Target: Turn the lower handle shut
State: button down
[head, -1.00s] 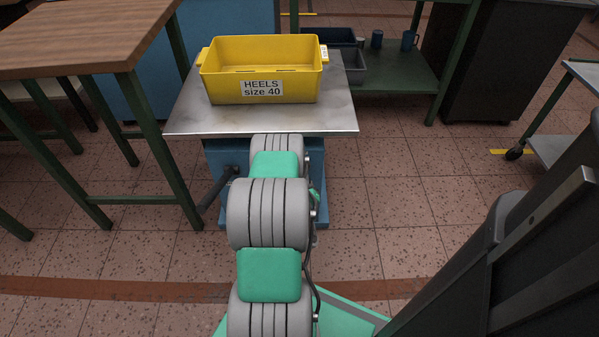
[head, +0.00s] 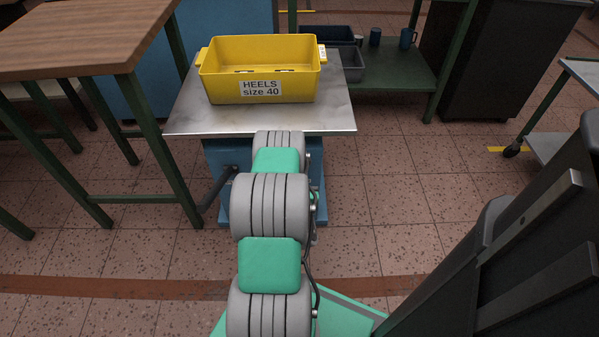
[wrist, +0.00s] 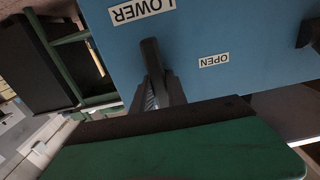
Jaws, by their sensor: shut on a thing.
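In the wrist view, which is upside down, a blue panel (wrist: 245,30) carries a white "LOWER" label (wrist: 141,10) and a white "OPEN" label (wrist: 214,60). A dark bar-shaped handle (wrist: 151,54) stands beside the LOWER label. My gripper (wrist: 158,88) is shut on this handle, and its fingers hide part of it. The handle points up in the picture, to the left of the OPEN label. In the head view the blue cabinet (head: 213,155) stands under a metal top, and my arm hides my gripper and the gripped handle.
A yellow bin (head: 225,91) marked "HEELS size 40" stands on the metal top (head: 335,118). A dark rod (head: 217,190) sticks out at the cabinet's left. A wooden table (head: 85,40) is at the left, a green shelf (head: 400,85) behind.

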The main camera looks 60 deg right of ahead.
jog(key=c, duration=1.3)
grip_release()
jog(key=p+v, duration=0.1)
jog(key=v, duration=0.7)
jog(key=shift+d, duration=0.1)
